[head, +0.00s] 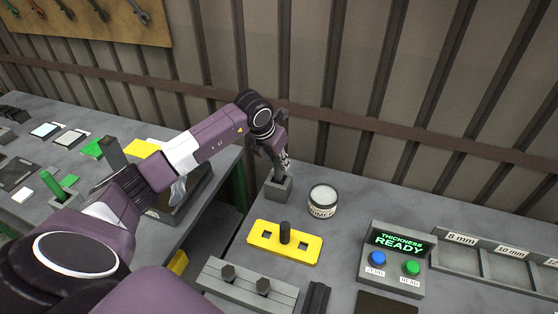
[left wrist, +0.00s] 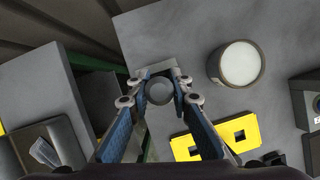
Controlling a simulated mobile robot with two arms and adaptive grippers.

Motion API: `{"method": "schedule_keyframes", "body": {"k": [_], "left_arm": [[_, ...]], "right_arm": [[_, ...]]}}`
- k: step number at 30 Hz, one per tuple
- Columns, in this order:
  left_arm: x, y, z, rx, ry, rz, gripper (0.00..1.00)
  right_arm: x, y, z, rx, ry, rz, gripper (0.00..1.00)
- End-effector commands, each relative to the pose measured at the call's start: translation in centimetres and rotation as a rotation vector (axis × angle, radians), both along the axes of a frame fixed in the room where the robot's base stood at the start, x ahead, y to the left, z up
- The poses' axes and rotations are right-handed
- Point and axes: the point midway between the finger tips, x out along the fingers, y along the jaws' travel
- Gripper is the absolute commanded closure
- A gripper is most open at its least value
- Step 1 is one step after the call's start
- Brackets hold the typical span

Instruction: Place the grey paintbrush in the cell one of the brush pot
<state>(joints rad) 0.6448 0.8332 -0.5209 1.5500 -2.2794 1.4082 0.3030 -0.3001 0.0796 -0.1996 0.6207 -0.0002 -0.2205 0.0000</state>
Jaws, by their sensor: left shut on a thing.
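My left gripper (head: 283,163) is shut at the back left corner of the near table, right above a small grey block-like pot (head: 278,190), which looks like the brush pot. In the left wrist view my left gripper (left wrist: 159,95) has its fingers closed around a grey round-ended piece (left wrist: 159,91), which looks like the grey paintbrush seen end-on. Part of the pot's rim (left wrist: 181,77) shows just behind it. The brush's lower end and the pot's cells are hidden, so I cannot tell whether the brush is inside a cell. My right gripper is not in view.
A white-topped jar (head: 323,201) stands right of the pot. A yellow plate (head: 262,241) with a dark peg lies in front. A thickness gauge reading READY (head: 397,258) and grey trays (head: 500,268) are at right. A green stick stands in a holder (head: 66,196) at left.

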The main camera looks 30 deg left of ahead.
Motion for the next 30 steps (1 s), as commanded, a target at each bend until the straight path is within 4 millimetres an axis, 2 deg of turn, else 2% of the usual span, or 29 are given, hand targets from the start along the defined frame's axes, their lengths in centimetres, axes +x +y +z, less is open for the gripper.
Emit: {"method": "schedule_keyframes", "body": {"k": [4, 5, 9, 20, 21, 23, 30], "left_arm": [[0.0, 0.0, -0.5, 0.0, 0.0, 0.0, 1.0], [0.0, 0.0, -0.3, 0.0, 0.0, 0.0, 0.78], [0.0, 0.0, -0.3, 0.0, 0.0, 0.0, 0.64], [0.0, 0.0, 0.3, 0.0, 0.0, 0.0, 0.64], [-0.1, 0.1, 0.5, 0.001, -0.003, -0.001, 0.64], [-0.4, 0.2, 1.3, 0.003, -0.004, 0.001, 0.64], [-2.5, 0.2, 6.0, 0.003, -0.005, -0.001, 0.64]], "right_arm": [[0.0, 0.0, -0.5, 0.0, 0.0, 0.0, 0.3], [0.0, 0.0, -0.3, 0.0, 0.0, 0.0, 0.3], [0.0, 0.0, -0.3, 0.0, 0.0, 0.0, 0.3], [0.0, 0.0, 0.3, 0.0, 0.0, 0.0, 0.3], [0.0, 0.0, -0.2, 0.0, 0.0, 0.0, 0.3], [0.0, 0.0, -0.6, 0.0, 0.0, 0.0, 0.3], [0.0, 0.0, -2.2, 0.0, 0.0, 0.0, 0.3]]}}
